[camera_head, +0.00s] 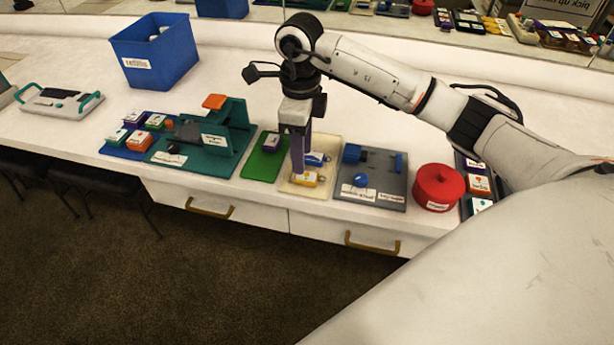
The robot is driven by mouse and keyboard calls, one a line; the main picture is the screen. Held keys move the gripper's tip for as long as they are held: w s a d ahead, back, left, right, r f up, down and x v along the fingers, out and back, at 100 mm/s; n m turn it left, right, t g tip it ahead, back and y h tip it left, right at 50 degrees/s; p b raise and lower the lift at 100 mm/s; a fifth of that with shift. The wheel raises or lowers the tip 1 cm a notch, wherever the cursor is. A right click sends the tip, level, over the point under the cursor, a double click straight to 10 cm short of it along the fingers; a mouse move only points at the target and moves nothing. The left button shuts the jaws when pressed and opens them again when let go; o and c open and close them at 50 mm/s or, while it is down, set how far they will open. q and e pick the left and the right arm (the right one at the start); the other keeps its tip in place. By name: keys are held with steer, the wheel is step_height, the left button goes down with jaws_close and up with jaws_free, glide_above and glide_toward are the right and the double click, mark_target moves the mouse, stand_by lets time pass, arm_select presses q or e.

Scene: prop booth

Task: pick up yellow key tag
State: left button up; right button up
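A yellow key tag (311,181) with a white label lies at the front of a cream tray (332,178) near the table's front edge. A blue item with a white label (315,159) lies behind it on the same tray. My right gripper (298,168) points straight down over the tray, its fingers right at the yellow tag's back left side. The fingers overlap in this view, so I cannot tell whether they are open or shut, or touch the tag. My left gripper is not in view.
A green mat (255,166) lies left of the tray, a grey board with blue parts (385,183) right of it, then a red round pot (438,187). A teal stand (213,150) is farther left. A blue bin (157,57) stands behind; the table around it is clear.

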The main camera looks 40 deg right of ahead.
mark_target(310, 179)
step_height(310, 179, down, 6)
steer(key=shift+w+r+p, duration=0.1)
steer(key=shift+p, duration=0.25)
steer(key=shift+c, duration=0.4)
steer(key=c, duration=0.7)
